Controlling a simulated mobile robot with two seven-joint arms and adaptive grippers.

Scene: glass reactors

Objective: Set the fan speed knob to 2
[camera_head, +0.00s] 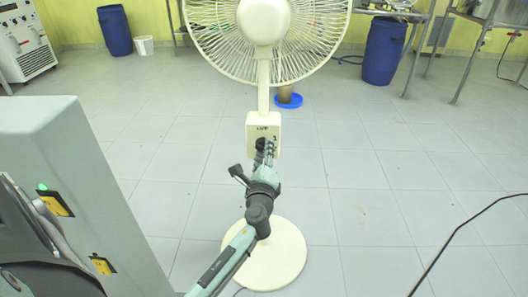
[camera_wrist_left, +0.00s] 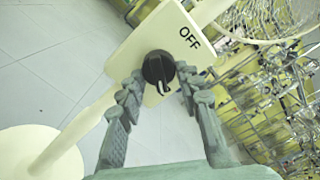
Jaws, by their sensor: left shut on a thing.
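The cream fan's control box (camera_head: 264,122) stands on its post in the middle of the head view, with small dark marks on its face. The black fan speed knob (camera_wrist_left: 158,68) shows in the wrist view on this box (camera_wrist_left: 150,38), below and left of the letters OFF. A light pointer mark on the knob faces the bottom of that view. My left gripper (camera_wrist_left: 160,84) has a finger on each side of the knob and is shut on it. In the head view my left gripper (camera_head: 266,150) covers the box's lower part. The number 2 is not readable.
The fan's round base (camera_head: 285,258) stands on the tiled floor below my left arm. The caged fan head (camera_head: 215,35) is above the box. A grey cabinet (camera_head: 110,190) fills the left side. A black cable (camera_head: 455,235) lies on the right; floor around is mostly clear.

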